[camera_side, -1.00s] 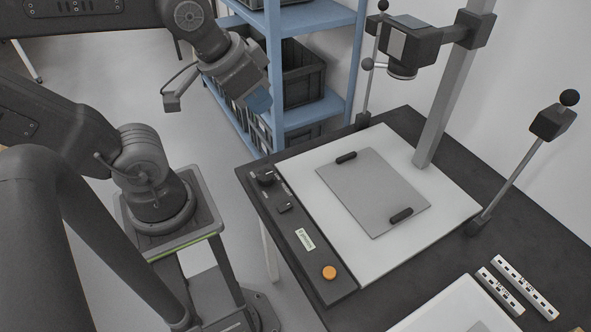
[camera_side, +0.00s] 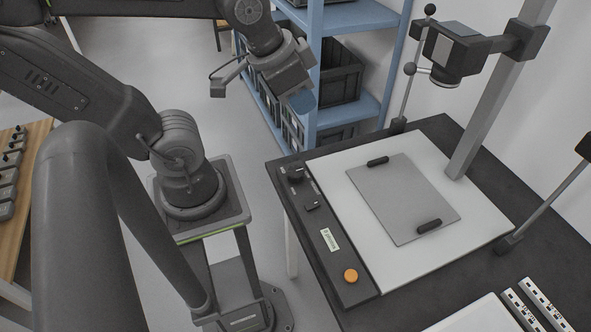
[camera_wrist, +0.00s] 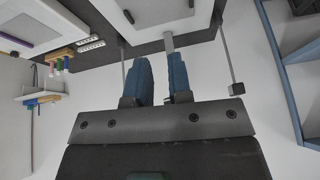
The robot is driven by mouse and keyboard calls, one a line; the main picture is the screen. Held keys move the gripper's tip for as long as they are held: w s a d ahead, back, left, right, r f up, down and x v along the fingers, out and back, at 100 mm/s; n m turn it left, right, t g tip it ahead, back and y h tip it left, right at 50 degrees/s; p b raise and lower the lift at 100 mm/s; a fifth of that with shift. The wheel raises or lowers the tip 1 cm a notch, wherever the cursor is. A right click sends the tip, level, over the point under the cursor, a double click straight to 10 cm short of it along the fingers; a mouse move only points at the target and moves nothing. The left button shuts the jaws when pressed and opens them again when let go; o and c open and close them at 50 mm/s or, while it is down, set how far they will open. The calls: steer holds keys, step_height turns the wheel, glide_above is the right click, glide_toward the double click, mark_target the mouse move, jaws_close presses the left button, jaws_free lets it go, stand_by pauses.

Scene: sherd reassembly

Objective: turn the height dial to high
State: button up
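The black control strip (camera_side: 325,262) runs along the left edge of the white board in the side view. A round black knob (camera_side: 295,173) sits at its far end, with a smaller black control (camera_side: 312,204) nearer. I cannot read which is the height dial or its setting. My gripper (camera_side: 302,103) hangs in the air beyond the strip's far end, apart from both controls. In the wrist view its two blue fingers (camera_wrist: 160,58) stand apart with nothing between them. The knob cannot be made out in the wrist view.
An orange button (camera_side: 350,275) and a pale label (camera_side: 329,239) are on the strip. The white board (camera_side: 345,205) bears a grey plate (camera_side: 400,200) with black clips. A camera head (camera_side: 460,55) overhangs on a column (camera_side: 490,115). A blue shelf (camera_side: 388,75) stands behind my gripper.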

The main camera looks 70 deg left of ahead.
mark_target(295, 171)
steer(key=o, duration=0.7)
steer(key=w+a+f+m+g, duration=0.1)
steer(key=a+f+m, duration=0.1)
steer(key=f+m, duration=0.1)
steer(key=w+a+f+m+g, duration=0.1)
steer(key=w+a+f+m, duration=0.1)
steer(key=w+a+f+m+g, duration=0.1)
steer(key=a+f+m, duration=0.1)
steer(key=f+m, duration=0.1)
steer(key=shift+w+a+f+m+y, duration=0.25)
steer(key=shift+w+f+m+y, duration=0.05)
steer(key=o, duration=0.3)
steer(key=a+f+m+g, duration=0.2)
steer(key=a+f+m, duration=0.3)
steer(key=f+m, duration=0.3)
steer(key=shift+s+a+f, duration=0.2)
steer(key=shift+a+f, duration=0.15)
steer(key=shift+f, duration=0.1)
step_height(295, 171, down, 14)
steer(key=c, duration=0.9)
